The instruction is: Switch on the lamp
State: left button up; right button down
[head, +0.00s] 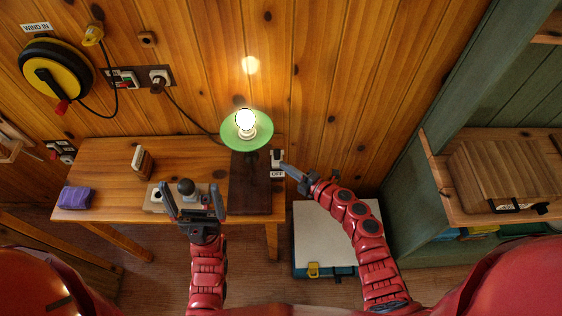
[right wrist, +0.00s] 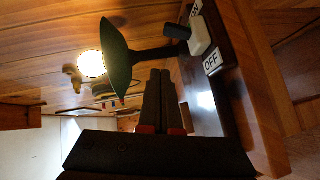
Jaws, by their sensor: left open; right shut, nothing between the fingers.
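The lamp (head: 233,133) has a green shade and a glowing bulb, and stands at the right end of the wooden table. Its shade (right wrist: 118,58) and lit bulb also show in the right wrist view. A light switch box (head: 277,156) with a dark lever sits beside the lamp's base; in the right wrist view the switch (right wrist: 199,37) lies between ON and OFF labels. My right gripper (head: 284,168) is shut and empty, close to the switch's OFF side; contact cannot be told. My left gripper (head: 193,200) is open, around or just above a black-knobbed device (head: 187,186).
The table (head: 110,165) also holds a purple cloth-like item (head: 75,198) and a small upright wooden block (head: 142,162). A cable runs from the lamp to a wall socket (head: 160,78). A pale-topped box (head: 320,235) stands below right, beside a green shelf (head: 405,190).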

jog(key=b+v, duration=0.2)
jog(key=v, duration=0.6)
jog(key=shift+w+d+r, duration=0.15)
jog(key=shift+w+r, duration=0.05)
jog(key=shift+w, duration=0.05)
